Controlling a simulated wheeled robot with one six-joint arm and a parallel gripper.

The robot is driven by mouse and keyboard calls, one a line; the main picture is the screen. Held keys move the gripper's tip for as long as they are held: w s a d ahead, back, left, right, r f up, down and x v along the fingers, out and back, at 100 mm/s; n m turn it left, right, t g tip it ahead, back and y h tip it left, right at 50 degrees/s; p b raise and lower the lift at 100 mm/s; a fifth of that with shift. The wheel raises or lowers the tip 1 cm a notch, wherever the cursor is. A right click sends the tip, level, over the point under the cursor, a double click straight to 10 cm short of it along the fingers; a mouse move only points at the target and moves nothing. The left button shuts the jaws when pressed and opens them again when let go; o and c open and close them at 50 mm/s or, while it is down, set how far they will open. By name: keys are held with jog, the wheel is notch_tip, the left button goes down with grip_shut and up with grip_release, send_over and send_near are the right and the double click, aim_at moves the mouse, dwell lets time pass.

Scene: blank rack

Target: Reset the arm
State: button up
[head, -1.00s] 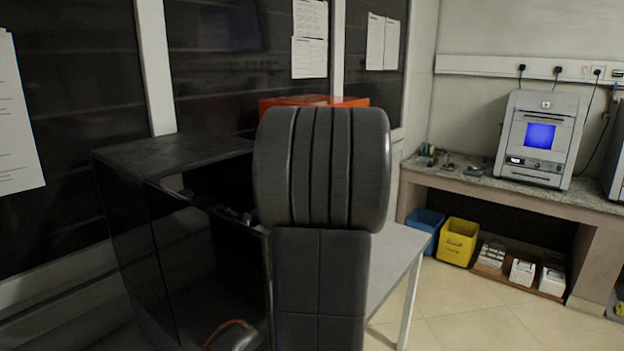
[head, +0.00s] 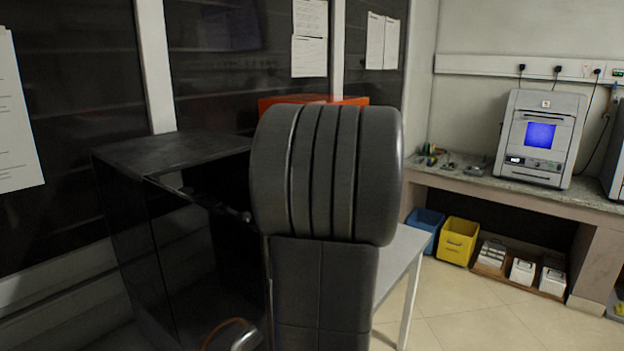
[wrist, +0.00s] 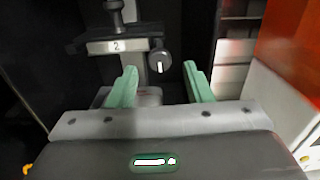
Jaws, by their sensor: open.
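In the wrist view my gripper (wrist: 157,86) shows two green fingers spread apart with nothing between them. Beyond the fingers is a dark fixture with a plate marked "2" (wrist: 116,46) and a round dark knob or weight beside it. The fingers look apart from the fixture, though the exact distance is hard to tell. In the head view my own dark grey arm link fills the middle and hides my gripper.
A black open-fronted cabinet (head: 170,152) stands left of my arm. An orange-red box (head: 285,101) is behind it, also at right in the wrist view (wrist: 291,60). A white table (head: 400,262) is partly hidden. The bench (head: 480,185) at right holds a device (head: 541,138); bins stand below.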

aim_at(247, 218)
jog(key=v, duration=0.8)
jog(key=shift+n, duration=0.3)
jog(key=x, duration=1.3)
jog(key=shift+w+a+f, duration=0.15)
jog(key=shift+a+f, duration=0.1)
jog(key=shift+f+n+b, duration=0.1)
jog(key=shift+n+b, duration=0.35)
jog(key=shift+n, duration=0.15)
jog(key=shift+d+n+b, duration=0.15)
jog(key=shift+n+b, duration=0.65)
jog(key=shift+n, duration=0.2)
jog(key=n+b, duration=0.3)
jog(key=n, duration=0.2)
jog(key=shift+r, duration=0.2)
jog(key=n+b, duration=0.2)
jog(key=n, duration=0.3)
jog(key=shift+r+n+b, duration=0.15)
jog(key=shift+n+b, duration=0.15)
jog(key=shift+n, duration=2)
